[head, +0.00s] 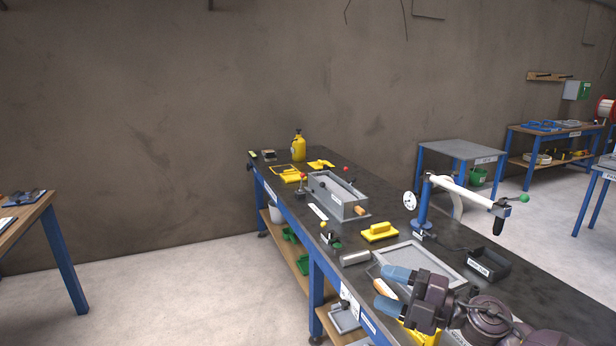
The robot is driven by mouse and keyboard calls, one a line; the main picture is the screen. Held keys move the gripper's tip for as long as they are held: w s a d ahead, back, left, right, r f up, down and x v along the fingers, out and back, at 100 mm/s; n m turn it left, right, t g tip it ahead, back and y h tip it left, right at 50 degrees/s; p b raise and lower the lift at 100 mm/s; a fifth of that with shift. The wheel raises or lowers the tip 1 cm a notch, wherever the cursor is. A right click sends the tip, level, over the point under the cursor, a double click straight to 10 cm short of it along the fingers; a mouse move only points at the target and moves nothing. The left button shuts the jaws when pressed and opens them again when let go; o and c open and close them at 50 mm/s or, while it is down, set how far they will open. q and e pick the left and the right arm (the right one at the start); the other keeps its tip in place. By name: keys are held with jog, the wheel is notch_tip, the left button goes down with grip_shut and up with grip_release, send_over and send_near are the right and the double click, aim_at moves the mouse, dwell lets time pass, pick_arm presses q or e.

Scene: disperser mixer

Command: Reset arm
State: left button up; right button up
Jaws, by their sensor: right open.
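A bench device with a blue post (422,205) and a long white arm (462,193) stands on the dark workbench at right. Its arm slopes slightly down to the right and ends in a dark head (499,215) with a green ball knob (524,198). A round white dial (409,200) sits by the post. My left gripper is out of view.
On the dark bench (540,300) are a grey metal box (335,195), a yellow block with a handle (379,232), a framed grey tray (425,262), a black bin (488,264) and a yellow bottle (298,146). Open floor (190,290) lies left of the bench.

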jog(key=s+d+f+m+t+h, duration=0.2)
jog(key=d+f+m+t+h, duration=0.3)
jog(key=m, duration=0.4)
jog(key=s+d+f+m+t+h, duration=0.2)
jog(key=d+f+m+t+h, duration=0.15)
jog(key=f+m+h, duration=0.55)
jog(key=s+d+f+m+g+h, duration=0.1)
jog(key=s+d+f+m+g, duration=0.1)
jog(key=s+f, duration=0.5)
jog(key=s+d+f+m+g+h, duration=0.1)
jog(key=s+f+m+g, duration=0.3)
jog(key=s, duration=0.9)
notch_tip(320, 180, down, 4)
jog(key=d+m, duration=0.1)
jog(key=m, duration=0.1)
jog(key=shift+f+m, duration=0.15)
jog(key=shift+m, duration=0.25)
